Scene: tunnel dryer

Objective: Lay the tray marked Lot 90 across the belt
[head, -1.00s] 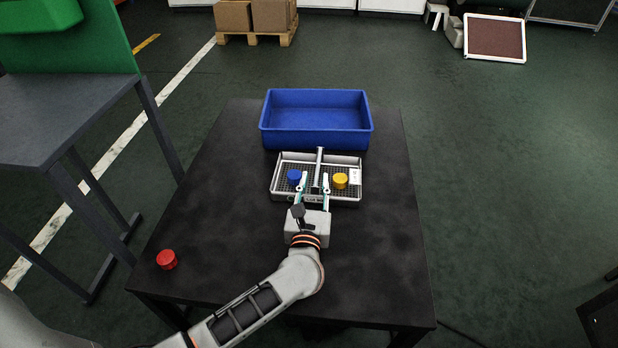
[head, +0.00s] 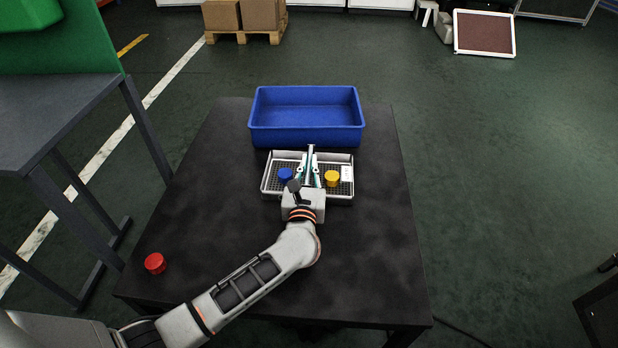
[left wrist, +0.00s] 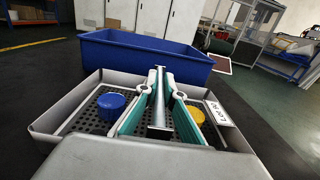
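A pale grey tray (head: 338,199) with a dark perforated floor lies on the black table. It holds a blue round piece (head: 285,174) and a yellow round piece (head: 332,178), one on each side of a central metal handle bar (left wrist: 158,88). A white label (left wrist: 219,113) on the tray's right side starts with "LOT"; its number is hard to read. My left gripper (head: 310,154) reaches over the tray from the front, its fingers closed in on both sides of the bar. My right gripper is out of view. I cannot make out a belt for certain.
A blue bin (head: 305,137) stands directly behind the tray. A red round piece (head: 155,263) sits at the table's front left. The black table's (head: 375,235) right side is clear. A grey stand (head: 45,110) with a green housing (head: 70,45) stands to the left, across a gap.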

